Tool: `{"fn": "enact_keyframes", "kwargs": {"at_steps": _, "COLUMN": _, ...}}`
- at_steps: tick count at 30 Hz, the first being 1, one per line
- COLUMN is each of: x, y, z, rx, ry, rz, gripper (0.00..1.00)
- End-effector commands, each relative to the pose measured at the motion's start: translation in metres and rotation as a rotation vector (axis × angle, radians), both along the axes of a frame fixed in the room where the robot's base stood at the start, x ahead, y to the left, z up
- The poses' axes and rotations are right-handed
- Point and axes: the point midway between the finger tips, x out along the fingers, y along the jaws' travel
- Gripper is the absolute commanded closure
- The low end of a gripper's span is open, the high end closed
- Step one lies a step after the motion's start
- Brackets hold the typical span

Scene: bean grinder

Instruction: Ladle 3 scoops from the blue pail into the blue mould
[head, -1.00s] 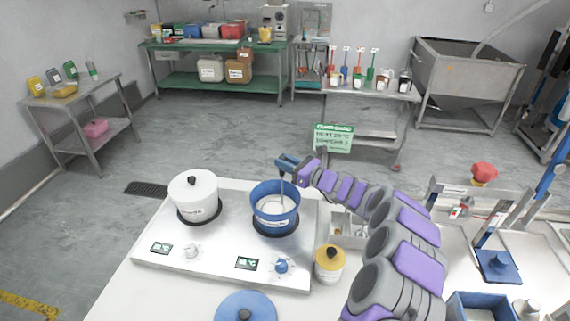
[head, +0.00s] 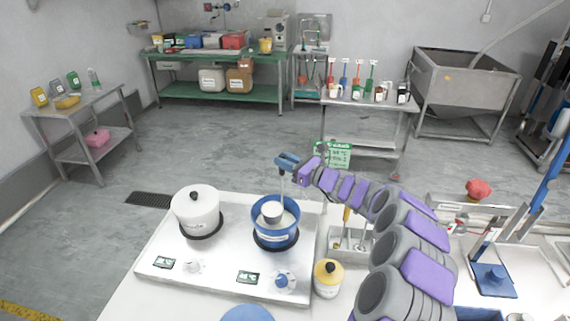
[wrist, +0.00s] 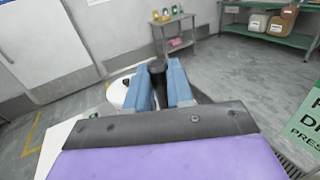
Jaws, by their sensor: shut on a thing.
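The blue pail (head: 276,238) stands on the right hotplate of a white two-plate unit, with pale content inside. My gripper (head: 287,162) is above the pail, its blue fingers shut on the ladle. The ladle's grey bowl (head: 271,212) hangs at the pail's mouth, within its rim; its top looks pale, but I cannot tell how full it is. In the wrist view the blue fingers (wrist: 160,85) close around the ladle's dark handle (wrist: 157,70). A blue box (head: 479,314) is partly cut off at the lower right; I cannot tell whether it is the mould.
A lidded white pot (head: 196,212) stands on the left hotplate. A yellow-lidded jar (head: 328,280) and a grey utensil tray (head: 345,243) are right of the hotplates, near my arm. A blue lid (head: 246,314) lies in front. A blue plate (head: 493,280) belongs to a press at right.

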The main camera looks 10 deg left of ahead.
Motion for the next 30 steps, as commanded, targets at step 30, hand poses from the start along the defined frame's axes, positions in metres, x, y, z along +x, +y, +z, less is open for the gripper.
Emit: {"fn": "enact_keyframes", "kwargs": {"at_steps": 30, "x": 0.000, "y": 0.000, "z": 0.076, "rx": 0.001, "ry": -0.002, "rz": 0.001, "gripper": 1.00}}
